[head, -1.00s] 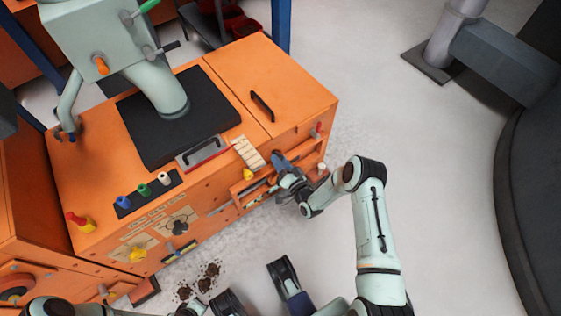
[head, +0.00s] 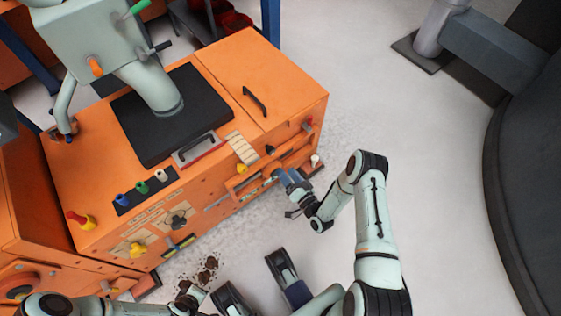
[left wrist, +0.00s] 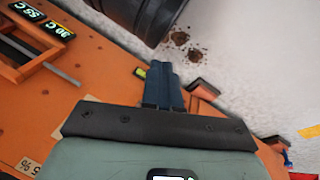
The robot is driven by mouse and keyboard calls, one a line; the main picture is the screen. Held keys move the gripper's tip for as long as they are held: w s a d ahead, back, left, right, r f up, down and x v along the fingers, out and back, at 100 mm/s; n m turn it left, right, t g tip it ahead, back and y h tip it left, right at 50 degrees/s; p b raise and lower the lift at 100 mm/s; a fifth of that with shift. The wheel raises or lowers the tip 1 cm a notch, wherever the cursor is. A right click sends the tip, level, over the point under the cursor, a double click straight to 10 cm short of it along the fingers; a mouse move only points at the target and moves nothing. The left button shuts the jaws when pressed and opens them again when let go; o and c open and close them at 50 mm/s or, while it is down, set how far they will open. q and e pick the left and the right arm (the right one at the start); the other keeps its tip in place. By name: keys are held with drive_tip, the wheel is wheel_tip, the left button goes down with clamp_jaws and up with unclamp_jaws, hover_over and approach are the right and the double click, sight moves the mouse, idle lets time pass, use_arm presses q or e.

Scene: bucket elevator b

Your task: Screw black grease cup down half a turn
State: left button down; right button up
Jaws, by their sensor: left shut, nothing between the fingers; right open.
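The black grease cup (head: 270,149) is a small dark knob on the upper front of the orange cabinet, between a yellow and a red one. My right gripper (head: 280,175) is open and empty. In the head view it shows just below the black cup, with a gap between them. My left gripper (left wrist: 153,70) is shut and empty in the left wrist view, its blue fingers together near the orange panel. The black cup cannot be made out in the left wrist view.
A yellow knob (head: 242,168) and a red knob (head: 310,123) flank the black cup. A white knob (head: 315,159) sits lower right. Dark spilled clumps (head: 207,268) lie on the floor before the cabinet. The grey floor at right is open.

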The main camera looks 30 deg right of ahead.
drive_tip(key=shift+s, duration=1.85)
